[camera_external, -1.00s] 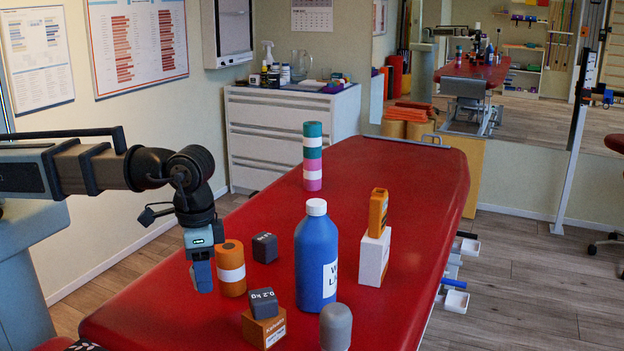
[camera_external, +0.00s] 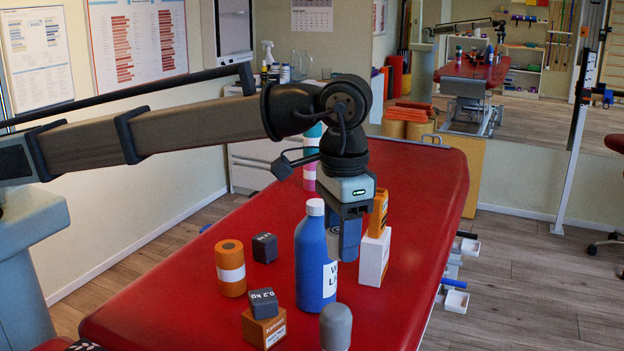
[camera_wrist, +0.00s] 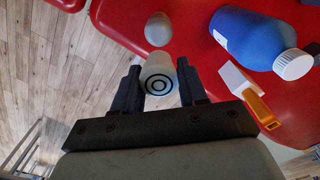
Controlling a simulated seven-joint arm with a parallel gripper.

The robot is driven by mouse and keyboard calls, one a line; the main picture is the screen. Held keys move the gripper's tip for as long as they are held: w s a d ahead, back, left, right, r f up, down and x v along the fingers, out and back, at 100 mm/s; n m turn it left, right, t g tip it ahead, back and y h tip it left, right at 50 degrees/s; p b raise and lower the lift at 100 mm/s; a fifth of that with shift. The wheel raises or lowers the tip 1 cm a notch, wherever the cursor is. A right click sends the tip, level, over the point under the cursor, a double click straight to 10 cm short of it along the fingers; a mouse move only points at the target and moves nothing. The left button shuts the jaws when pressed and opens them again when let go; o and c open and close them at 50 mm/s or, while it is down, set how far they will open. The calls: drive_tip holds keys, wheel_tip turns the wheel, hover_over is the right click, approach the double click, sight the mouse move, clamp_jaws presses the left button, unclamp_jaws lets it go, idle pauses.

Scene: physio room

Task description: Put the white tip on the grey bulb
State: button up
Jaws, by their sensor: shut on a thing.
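The grey bulb (camera_external: 336,327) stands upright on the red table at the front, its lower end cut off by the frame. In the wrist view the grey bulb (camera_wrist: 158,30) shows just beyond my fingers. My gripper (camera_external: 347,243) is in the air beside the blue bottle. It is shut on the white tip (camera_wrist: 157,72), a pale round piece whose end facing the wrist camera has dark rings. In the wrist view the tip sits between both fingers and appears close below the bulb; the height gap cannot be told.
The blue bottle (camera_external: 316,262) with a white cap stands close to my gripper. A white box (camera_external: 373,262) with an orange item (camera_external: 379,205) on top is right behind. An orange roll (camera_external: 230,268), dark weights (camera_external: 264,248) and an orange box (camera_external: 264,328) stand left.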

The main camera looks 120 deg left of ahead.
sight(339, 307)
drive_tip(key=shift+w+r+n, duration=0.1)
drive_tip(key=shift+w+n, duration=0.15)
drive_tip(key=shift+n, duration=0.15)
drive_tip(key=shift+s, duration=0.2)
drive_tip(key=shift+f+n, duration=0.35)
drive_tip(key=shift+n, duration=0.05)
drive_tip(key=shift+f, duration=4.7)
drive_tip(key=shift+f, duration=0.1)
drive_tip(key=o, duration=1)
drive_tip(key=shift+o, duration=0.2)
wheel_tip(339, 307, up, 12)
drive_tip(key=shift+r, duration=0.15)
